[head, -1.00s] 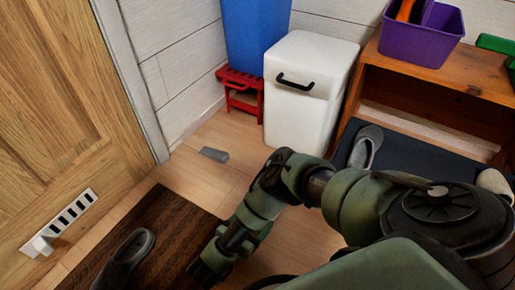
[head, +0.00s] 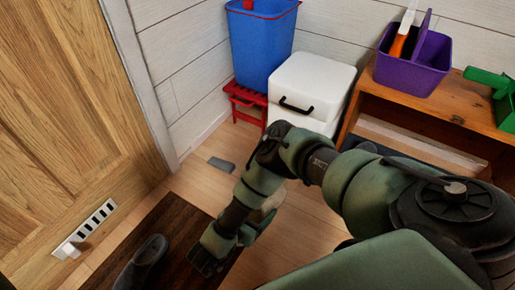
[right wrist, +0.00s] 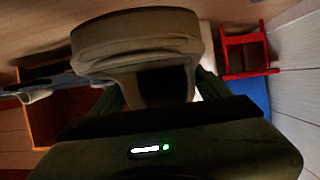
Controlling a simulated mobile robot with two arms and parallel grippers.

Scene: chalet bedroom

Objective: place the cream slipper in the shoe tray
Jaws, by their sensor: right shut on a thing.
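My right gripper (head: 212,258) is at the end of the green and black arm, low over the brown doormat, fingertips mostly hidden in the head view. In the right wrist view it is shut on the cream slipper (right wrist: 135,40), which looks beige in shadow, with a dark opening facing the camera. In the head view only a pale bit of it (head: 272,202) shows behind my forearm. The shoe tray (head: 412,151) is a dark strip before the wooden shelf, mostly hidden by my arm. My left gripper is out of view.
A dark slipper (head: 143,264) lies on the doormat (head: 172,228). A grey doorstop (head: 221,164) lies on the floor. A white bin (head: 312,85), blue bin (head: 262,45) on a red stool (head: 243,100), and wooden shelf (head: 425,105) with a purple caddy (head: 412,72) stand behind.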

